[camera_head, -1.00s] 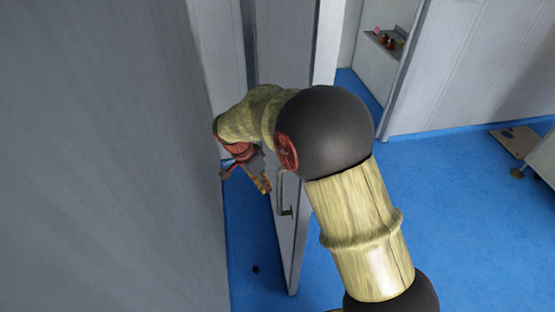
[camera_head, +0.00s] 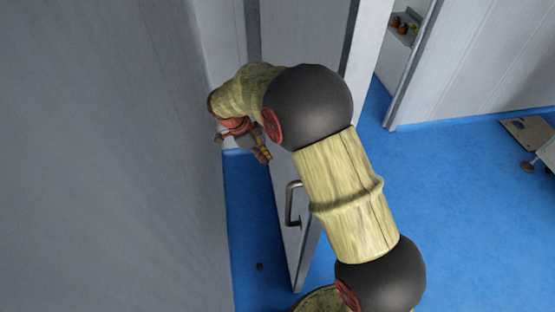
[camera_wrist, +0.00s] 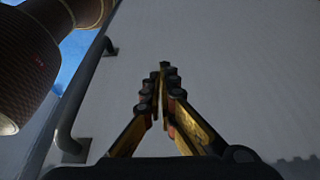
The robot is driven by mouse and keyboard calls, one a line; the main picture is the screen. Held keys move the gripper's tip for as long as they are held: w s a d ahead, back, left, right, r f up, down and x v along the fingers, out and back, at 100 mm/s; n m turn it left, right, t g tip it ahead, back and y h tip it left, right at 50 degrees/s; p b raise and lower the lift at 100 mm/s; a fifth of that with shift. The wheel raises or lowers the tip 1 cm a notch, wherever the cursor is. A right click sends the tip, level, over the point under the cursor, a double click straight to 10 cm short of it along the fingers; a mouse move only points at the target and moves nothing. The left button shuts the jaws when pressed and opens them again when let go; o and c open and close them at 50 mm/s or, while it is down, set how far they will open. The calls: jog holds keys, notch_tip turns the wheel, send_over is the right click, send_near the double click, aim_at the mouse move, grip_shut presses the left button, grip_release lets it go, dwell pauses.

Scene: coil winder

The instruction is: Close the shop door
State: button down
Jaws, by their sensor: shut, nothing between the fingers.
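The shop door (camera_head: 288,215) is a grey-white panel standing ajar, seen steeply from its edge in the head view. A metal bar handle (camera_head: 292,203) is on its left face, near the free edge. My gripper (camera_head: 264,155) is on the handle side of the door, farther back than the handle, close to the door face. In the wrist view my gripper (camera_wrist: 164,72) is shut and empty, with the door face (camera_wrist: 235,65) filling the picture behind it. The handle (camera_wrist: 75,105) runs along the left there, apart from the fingers. Whether the fingertips touch the door I cannot tell.
A large grey wall (camera_head: 110,150) stands close on the left, with a narrow strip of blue floor (camera_head: 250,230) beside the door. A small dark stop (camera_head: 260,267) sits on that strip. Open blue floor (camera_head: 450,210) lies to the right. A shelf (camera_head: 403,30) stands beyond an opening at the back.

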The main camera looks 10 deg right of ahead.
jog(key=d+f+p, duration=0.2)
jog(key=d+f, duration=0.5)
jog(key=f, duration=0.2)
jog(key=shift+s+d, duration=0.25)
jog(key=shift+d, duration=0.05)
jog(key=shift+r, duration=0.1)
